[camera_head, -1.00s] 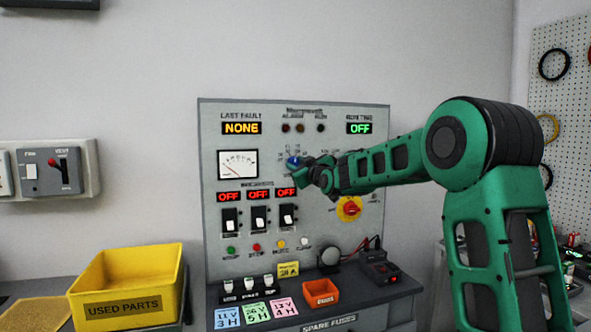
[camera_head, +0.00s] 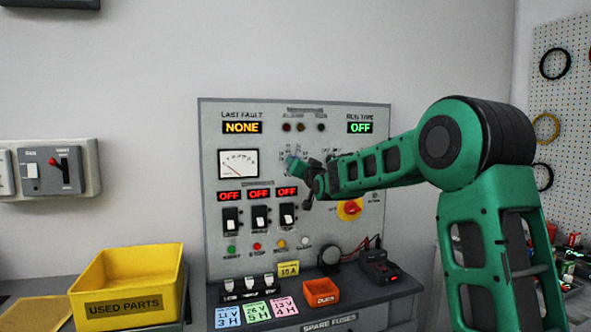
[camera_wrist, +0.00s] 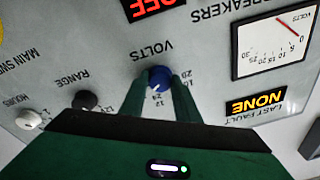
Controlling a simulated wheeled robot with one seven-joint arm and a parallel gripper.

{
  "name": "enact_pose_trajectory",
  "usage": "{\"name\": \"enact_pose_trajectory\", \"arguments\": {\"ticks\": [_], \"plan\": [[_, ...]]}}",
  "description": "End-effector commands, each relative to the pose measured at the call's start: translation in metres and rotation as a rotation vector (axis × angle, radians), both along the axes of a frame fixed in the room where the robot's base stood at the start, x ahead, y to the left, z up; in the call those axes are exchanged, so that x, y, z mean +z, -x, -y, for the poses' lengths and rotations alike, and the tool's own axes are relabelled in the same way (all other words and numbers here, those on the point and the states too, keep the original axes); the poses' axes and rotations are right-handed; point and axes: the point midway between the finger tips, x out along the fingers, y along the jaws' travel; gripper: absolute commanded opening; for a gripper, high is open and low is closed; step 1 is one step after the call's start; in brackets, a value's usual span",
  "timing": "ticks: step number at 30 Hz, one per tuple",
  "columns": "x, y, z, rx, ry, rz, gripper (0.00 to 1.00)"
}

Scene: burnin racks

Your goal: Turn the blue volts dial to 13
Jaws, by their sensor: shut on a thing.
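Small scale numbers ring the dial, but most are too small or covered to read surely. My gripper (camera_wrist: 162,88) is shut on the dial, with one green finger on each side. In the head view my gripper (camera_head: 296,164) is at the panel, right of the meter, and hides the dial.
The white meter (camera_head: 238,163) has its needle near the low end. Breaker switches (camera_head: 258,216) sit below the dial, and a red and yellow main switch (camera_head: 349,208) is lower right. In the wrist view a black range knob (camera_wrist: 85,100) is left of my fingers. A yellow bin (camera_head: 130,285) stands lower left.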

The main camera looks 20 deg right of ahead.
Motion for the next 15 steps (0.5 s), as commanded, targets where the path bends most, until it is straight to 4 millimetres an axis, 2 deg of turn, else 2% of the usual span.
{"name": "enact_pose_trajectory", "arguments": {"ticks": [1, 15], "plan": [[-0.0061, -0.0002, -0.0006, 0.001, -0.026, -0.011, 0.06], [-0.0065, -0.0003, -0.0001, -0.001, -0.151, -0.012, 0.06]]}}
